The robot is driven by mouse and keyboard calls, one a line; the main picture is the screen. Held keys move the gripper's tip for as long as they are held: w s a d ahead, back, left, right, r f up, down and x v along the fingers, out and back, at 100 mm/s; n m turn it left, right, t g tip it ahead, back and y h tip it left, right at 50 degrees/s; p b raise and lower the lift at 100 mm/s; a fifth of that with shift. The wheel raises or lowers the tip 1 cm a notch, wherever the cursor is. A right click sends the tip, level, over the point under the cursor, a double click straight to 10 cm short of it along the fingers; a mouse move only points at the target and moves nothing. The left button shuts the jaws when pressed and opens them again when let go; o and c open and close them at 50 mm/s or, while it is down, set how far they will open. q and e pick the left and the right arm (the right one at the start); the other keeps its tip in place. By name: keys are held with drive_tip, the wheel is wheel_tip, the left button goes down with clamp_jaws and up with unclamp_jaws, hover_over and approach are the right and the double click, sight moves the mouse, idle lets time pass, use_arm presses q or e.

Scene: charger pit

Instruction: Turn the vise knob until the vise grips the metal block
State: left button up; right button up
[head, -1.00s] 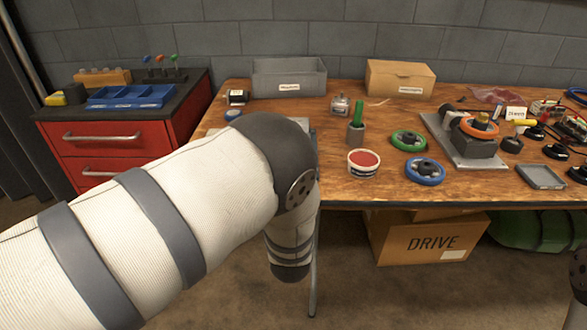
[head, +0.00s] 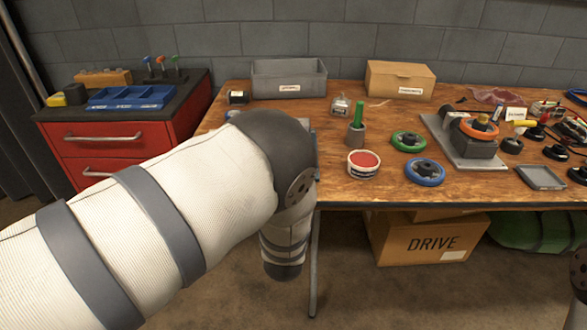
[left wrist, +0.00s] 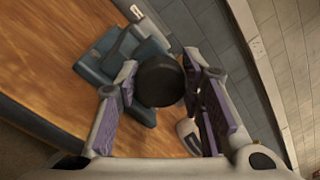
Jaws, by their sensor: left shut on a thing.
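In the left wrist view my left gripper (left wrist: 160,90) is shut on a dark round knob (left wrist: 159,76), with a purple-padded finger on each side. The blue-grey vise (left wrist: 113,58) stands on the wooden bench right behind the knob. I cannot make out the metal block or the gap between the vise jaws. In the head view my left arm covers the vise, the knob and my left gripper. My right gripper is not in view.
The wooden bench (head: 345,97) holds a grey bin (head: 289,80), a cardboard box (head: 400,79), a red-topped tub (head: 363,164), and green (head: 409,141) and blue (head: 424,172) rings. A red drawer cabinet (head: 95,147) stands at left. A DRIVE box (head: 425,240) sits below the bench.

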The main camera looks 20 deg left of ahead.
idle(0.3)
use_arm(q)
drive_tip(key=o, duration=1.2)
drive_tip(key=v, duration=1.2)
